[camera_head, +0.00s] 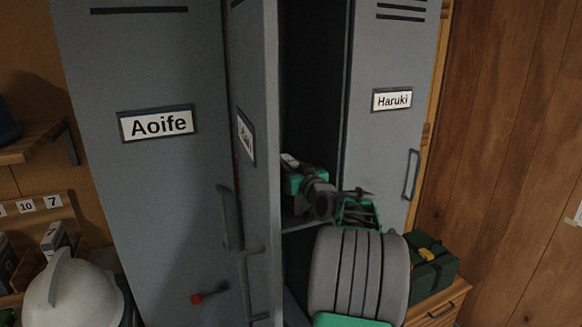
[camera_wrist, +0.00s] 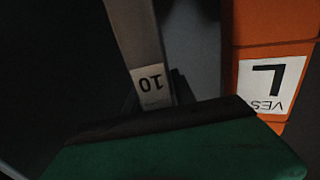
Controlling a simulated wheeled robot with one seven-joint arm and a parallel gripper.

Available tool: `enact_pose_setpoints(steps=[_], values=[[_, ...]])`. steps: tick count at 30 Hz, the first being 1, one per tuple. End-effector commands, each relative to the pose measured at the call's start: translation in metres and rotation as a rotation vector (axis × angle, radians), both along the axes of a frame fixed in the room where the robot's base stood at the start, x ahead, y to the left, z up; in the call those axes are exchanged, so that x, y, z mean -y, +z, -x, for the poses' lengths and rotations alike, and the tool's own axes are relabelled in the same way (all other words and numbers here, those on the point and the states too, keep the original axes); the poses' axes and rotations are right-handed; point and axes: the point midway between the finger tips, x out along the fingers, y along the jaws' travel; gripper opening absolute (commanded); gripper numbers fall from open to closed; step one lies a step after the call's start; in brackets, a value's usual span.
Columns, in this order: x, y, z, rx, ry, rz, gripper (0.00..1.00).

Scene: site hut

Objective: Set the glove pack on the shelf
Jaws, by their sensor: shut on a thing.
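The glove pack (camera_head: 290,160) shows in the head view only as a small pale patch at the end of my arm, inside the open middle locker. In the wrist view I take the grey strip with an upside-down "10" label (camera_wrist: 152,87) to be this pack. My gripper (camera_head: 300,174) is shut on it; its fingers are mostly hidden. The locker shelf (camera_head: 297,222) shows below my gripper, partly covered by my arm. I cannot tell whether the pack touches any shelf.
The open locker door (camera_head: 257,90) stands close left of my arm. The Haruki locker (camera_head: 395,60) is at right, the Aoife locker (camera_head: 150,200) at left. An orange pack marked "VES" and "L" (camera_wrist: 245,40) shows in the wrist view. A green case (camera_head: 435,275) sits right of my arm.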

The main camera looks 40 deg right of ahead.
Motion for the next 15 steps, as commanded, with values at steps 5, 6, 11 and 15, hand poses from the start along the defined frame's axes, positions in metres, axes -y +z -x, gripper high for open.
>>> enact_pose_setpoints(steps=[5, 6, 11, 15], values=[[-0.0001, -0.0031, -0.0001, 0.001, 0.0, 0.0, 0.0], [-0.0001, -0.0026, -0.0001, 0.0, 0.0, 0.0, 0.33], [-0.0001, -0.0019, -0.0001, 0.0, 0.0, 0.0, 0.46], [-0.0002, -0.0019, -0.0002, 0.0, 0.0, -0.001, 0.53]])
